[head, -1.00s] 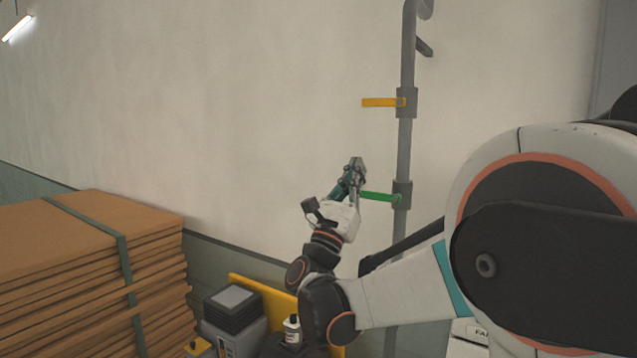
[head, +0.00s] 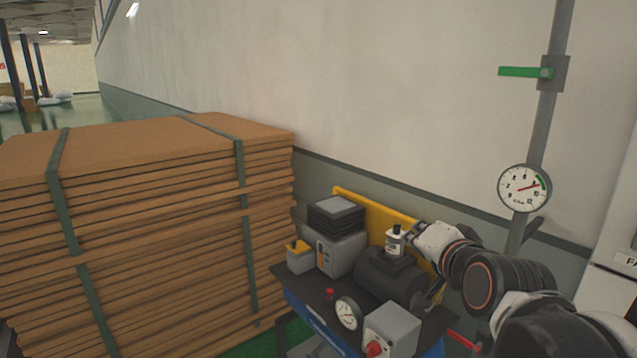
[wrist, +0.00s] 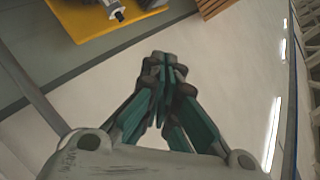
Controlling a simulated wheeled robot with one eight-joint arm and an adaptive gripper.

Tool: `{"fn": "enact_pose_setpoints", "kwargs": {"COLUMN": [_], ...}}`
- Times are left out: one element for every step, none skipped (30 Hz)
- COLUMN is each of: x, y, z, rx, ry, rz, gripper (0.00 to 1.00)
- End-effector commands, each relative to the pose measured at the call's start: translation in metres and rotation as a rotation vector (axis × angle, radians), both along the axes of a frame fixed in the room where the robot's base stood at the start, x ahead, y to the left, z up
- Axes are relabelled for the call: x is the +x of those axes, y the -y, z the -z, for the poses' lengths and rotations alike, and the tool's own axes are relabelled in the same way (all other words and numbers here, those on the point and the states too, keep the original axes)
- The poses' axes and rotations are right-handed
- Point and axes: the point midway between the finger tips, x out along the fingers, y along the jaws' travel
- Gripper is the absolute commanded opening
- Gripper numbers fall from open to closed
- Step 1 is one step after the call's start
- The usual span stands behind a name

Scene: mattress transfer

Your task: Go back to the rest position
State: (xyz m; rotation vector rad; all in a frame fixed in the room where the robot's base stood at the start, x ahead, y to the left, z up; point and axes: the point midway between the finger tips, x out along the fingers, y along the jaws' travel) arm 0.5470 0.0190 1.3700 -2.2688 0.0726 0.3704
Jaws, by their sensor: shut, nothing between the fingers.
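My gripper (wrist: 163,85) is shut and empty in the wrist view, its dark fingertips together between green finger links. In the head view my gripper (head: 412,232) is in front of the wall, just right of the small white bottle on the compressor bench. Whether it touches the bottle cannot be told from this view. My arm reaches in from the lower right. A pipe (head: 543,130) with a green lever (head: 525,72) and a round pressure gauge (head: 524,188) stands to the right, apart from the gripper.
A tall strapped stack of brown sheets (head: 150,230) fills the left. The bench (head: 300,287) carries a dark compressor (head: 388,275), a grey box (head: 340,248), a bottle (head: 395,240), a small gauge (head: 348,313) and a switch box (head: 392,330). A yellow panel (head: 375,215) stands behind.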

Motion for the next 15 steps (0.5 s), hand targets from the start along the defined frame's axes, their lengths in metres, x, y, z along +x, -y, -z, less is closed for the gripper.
{"fn": "enact_pose_setpoints", "kwargs": {"x": [-0.019,-0.031,-0.046,-0.058,-0.070,-0.086,-0.098,-0.109,-0.123,-0.133,-0.142,-0.153,-0.159,-0.165,-0.171], "y": [-0.001,-0.001,-0.001,0.000,0.001,0.002,0.004,0.006,0.008,0.009,0.011,0.013,0.014,0.015,0.017], "z": [0.038,0.055,0.078,0.095,0.112,0.132,0.147,0.160,0.177,0.188,0.197,0.208,0.215,0.220,0.226], "rx": [-0.089,-0.148,-0.224,-0.278,-0.333,-0.398,-0.445,-0.488,-0.541,-0.575,-0.605,-0.642,-0.664,-0.682,-0.701], "ry": [-0.067,-0.110,-0.166,-0.206,-0.248,-0.300,-0.337,-0.372,-0.417,-0.446,-0.472,-0.504,-0.524,-0.542,-0.560], "rz": [-0.036,-0.061,-0.097,-0.125,-0.153,-0.191,-0.221,-0.248,-0.285,-0.310,-0.334,-0.362,-0.381,-0.398,-0.415], "gripper": [0.00,0.00,0.00,0.00,0.00,0.00,0.00,0.00,0.00,0.00,0.00,0.00,0.00,0.00,0.00]}}
